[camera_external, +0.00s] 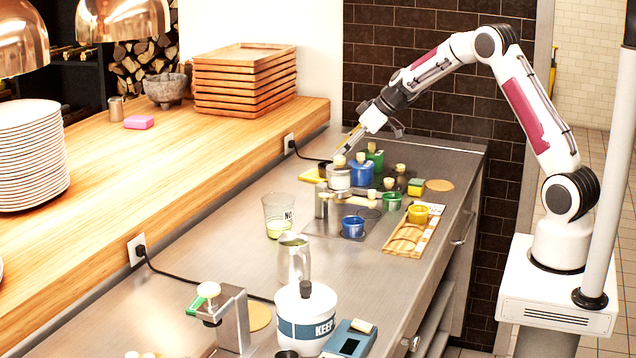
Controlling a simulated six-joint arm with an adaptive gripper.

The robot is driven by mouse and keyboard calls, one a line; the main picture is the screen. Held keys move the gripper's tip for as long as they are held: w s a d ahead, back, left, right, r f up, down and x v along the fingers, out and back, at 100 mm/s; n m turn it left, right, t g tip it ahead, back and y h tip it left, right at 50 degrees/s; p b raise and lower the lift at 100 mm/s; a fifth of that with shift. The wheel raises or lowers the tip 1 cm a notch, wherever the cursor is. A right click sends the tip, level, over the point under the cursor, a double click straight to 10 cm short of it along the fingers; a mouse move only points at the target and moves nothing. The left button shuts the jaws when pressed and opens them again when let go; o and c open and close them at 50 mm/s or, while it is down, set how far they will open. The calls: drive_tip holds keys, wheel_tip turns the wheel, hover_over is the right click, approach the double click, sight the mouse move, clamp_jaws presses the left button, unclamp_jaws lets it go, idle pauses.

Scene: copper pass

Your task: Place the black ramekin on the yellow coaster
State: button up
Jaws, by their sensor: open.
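My gripper (343,152) is open above the far end of the steel counter, over a white pot (338,180) and close to a blue jar (361,174). Its fingers are small and hard to make out here. A flat yellow piece (312,175) with a dark edge lies left of the white pot, partly hidden; I cannot tell whether it is the yellow coaster. A small dark cup (287,354) is cut off by the bottom edge; I cannot tell whether it is the black ramekin.
A wooden tray (405,241) lies near the counter's right edge. A clear beaker (278,217), a metal pitcher (293,260) and a white KEEP pot (305,318) stand nearer the camera. Jars crowd the far end. Tan discs (439,185) lie flat. A raised wooden shelf (170,165) borders the left.

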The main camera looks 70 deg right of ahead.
drive_tip(key=v, duration=0.5)
drive_tip(key=shift+s, duration=0.1)
drive_tip(key=shift+r, duration=0.1)
idle(0.6)
drive_tip(key=s+a+r+g, duration=0.1)
drive_tip(key=s+a+r, duration=0.4)
drive_tip(key=s+a, duration=0.35)
drive_tip(key=s+a+r+g, duration=0.1)
drive_tip(key=s+a+r, duration=0.4)
drive_tip(key=s+a, duration=0.4)
drive_tip(key=s+a+f+m+h, duration=0.1)
drive_tip(key=s+a, duration=0.2)
drive_tip(key=s, duration=0.8)
drive_tip(key=s+a+f+m, duration=0.1)
drive_tip(key=s+a, duration=0.2)
drive_tip(key=s, duration=0.8)
drive_tip(key=shift+s+f+h, duration=0.2)
drive_tip(key=shift+h, duration=0.2)
